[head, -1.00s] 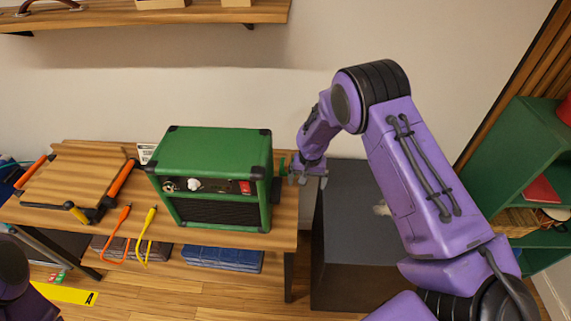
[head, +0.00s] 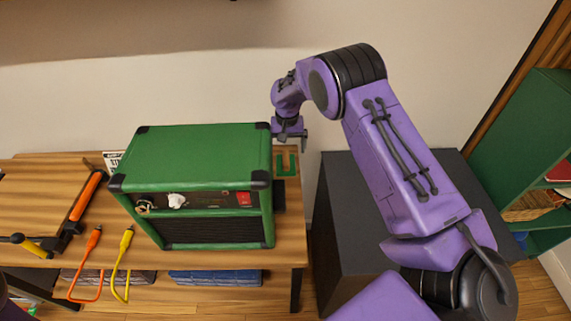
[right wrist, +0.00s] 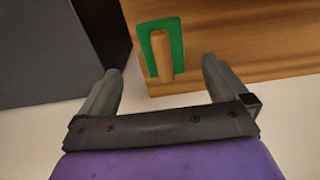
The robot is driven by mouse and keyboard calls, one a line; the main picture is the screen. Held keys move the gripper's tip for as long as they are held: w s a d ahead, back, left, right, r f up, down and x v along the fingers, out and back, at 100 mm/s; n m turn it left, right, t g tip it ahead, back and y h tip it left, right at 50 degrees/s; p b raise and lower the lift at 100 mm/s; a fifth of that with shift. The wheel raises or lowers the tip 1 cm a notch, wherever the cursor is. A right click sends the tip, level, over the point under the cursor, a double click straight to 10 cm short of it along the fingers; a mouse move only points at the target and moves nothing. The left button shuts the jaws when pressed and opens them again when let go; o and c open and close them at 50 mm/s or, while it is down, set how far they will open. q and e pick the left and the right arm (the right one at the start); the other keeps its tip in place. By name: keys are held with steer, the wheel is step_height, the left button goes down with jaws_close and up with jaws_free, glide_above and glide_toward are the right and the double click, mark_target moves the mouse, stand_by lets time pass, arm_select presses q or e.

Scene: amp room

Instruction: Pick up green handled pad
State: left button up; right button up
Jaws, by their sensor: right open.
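The green handled pad is a flat green plate with a wooden bar handle. In the right wrist view the pad (right wrist: 177,42) lies near the table's edge, its handle (right wrist: 162,55) running lengthwise. In the head view the pad (head: 287,173) lies on the wooden table just right of the green amplifier. My right gripper (head: 291,141) is open and empty, above and behind the pad in the head view. In the right wrist view the pad shows beyond and between the fingers of the right gripper (right wrist: 160,72), apart from them. My left gripper is not in view.
The green amplifier (head: 195,158) stands close left of the pad on the wooden table (head: 292,225). A dark cabinet (head: 345,235) stands right of the table across a narrow gap. Orange and yellow cables (head: 122,262) hang over the front edge at left.

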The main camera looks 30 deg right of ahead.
mark_target(286, 158)
steer(key=f, duration=0.1)
steer(key=w+f, duration=0.1)
steer(key=f, duration=0.1)
steer(key=shift+f, duration=0.1)
step_height(286, 158, down, 5)
steer(key=shift+d+r+p, duration=0.15)
steer(key=shift+p, duration=0.9)
steer(key=shift+w+f, duration=0.1)
steer(key=shift+f, duration=0.2)
steer(key=shift+r, duration=0.1)
steer(key=c, duration=1.1)
step_height(286, 158, up, 10)
steer(key=shift+f+b, duration=0.25)
steer(key=shift+b, duration=0.85)
steer(key=shift+r, duration=0.25)
